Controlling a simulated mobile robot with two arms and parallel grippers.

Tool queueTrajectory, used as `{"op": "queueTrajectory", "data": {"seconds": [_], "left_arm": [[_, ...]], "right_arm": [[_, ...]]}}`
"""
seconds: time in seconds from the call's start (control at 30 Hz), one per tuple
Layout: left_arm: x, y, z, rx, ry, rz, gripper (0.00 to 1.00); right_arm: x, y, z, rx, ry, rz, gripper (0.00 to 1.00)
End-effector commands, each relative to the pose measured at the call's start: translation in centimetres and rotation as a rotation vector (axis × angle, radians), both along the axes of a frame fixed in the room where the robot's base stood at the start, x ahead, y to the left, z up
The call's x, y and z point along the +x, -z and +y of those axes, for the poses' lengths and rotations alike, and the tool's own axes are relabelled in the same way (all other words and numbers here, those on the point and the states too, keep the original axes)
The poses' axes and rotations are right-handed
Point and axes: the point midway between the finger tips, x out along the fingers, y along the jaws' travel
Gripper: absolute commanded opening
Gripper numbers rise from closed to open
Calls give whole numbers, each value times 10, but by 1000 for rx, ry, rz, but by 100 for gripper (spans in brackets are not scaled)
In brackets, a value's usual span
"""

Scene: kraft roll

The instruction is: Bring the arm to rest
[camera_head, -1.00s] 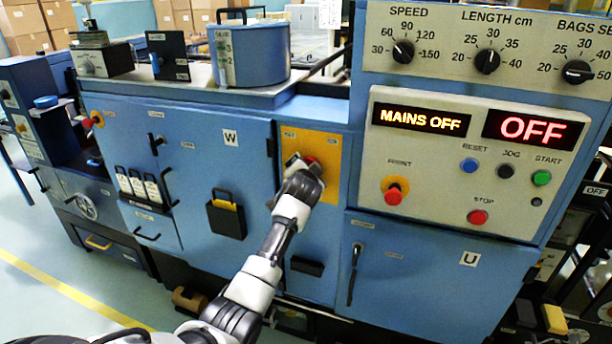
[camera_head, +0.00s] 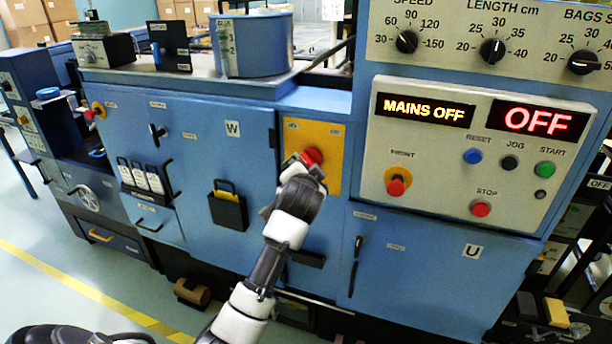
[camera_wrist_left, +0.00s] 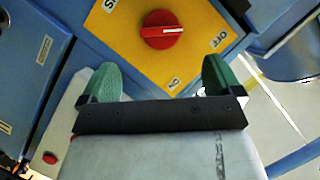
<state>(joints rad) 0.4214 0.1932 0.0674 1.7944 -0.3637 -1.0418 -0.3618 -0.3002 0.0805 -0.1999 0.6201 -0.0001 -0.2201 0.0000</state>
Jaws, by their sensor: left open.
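My left arm reaches up from the bottom of the head view, and its gripper (camera_head: 305,165) is in front of a yellow switch plate on the blue machine. In the left wrist view my left gripper (camera_wrist_left: 160,80) is open, with two green fingertips apart and nothing between them. Beyond the fingertips is the red rotary switch (camera_wrist_left: 162,30) on its yellow plate (camera_wrist_left: 207,48), apart from the fingers. The red switch (camera_head: 312,156) is partly hidden by the gripper in the head view. The display (camera_head: 424,110) reads MAINS OFF, and another (camera_head: 539,121) reads OFF. My right gripper is not in view.
The control panel (camera_head: 440,150) with buttons and dials juts at the right. A black pocket (camera_head: 228,211) and door handles project from the blue doors (camera_head: 210,160). A brown roll (camera_head: 192,292) lies low by the machine. Open floor (camera_head: 60,290) lies at the left.

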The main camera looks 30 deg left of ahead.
Motion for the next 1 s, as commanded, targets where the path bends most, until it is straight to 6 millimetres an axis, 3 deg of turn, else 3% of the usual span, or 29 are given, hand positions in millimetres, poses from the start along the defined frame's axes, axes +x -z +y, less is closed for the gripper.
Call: {"op": "queueTrajectory", "data": {"seconds": [0.37, 0.47, 0.57, 0.77, 0.87, 1.0], "left_arm": [[1, 2, 0, -1, 2, 3, 94], [3, 22, -4, -12, 14, 30, 94], [5, 70, -12, -42, 43, 94, 94], [-16, 216, -40, -149, 112, 279, 94], [-43, 287, -54, -210, 135, 368, 94], [-97, 379, -74, -300, 149, 489, 94]], "right_arm": [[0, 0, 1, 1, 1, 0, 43], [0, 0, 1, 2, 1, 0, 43], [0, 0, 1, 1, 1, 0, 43], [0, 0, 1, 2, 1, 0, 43], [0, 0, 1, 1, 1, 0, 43], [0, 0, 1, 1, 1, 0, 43]]}}
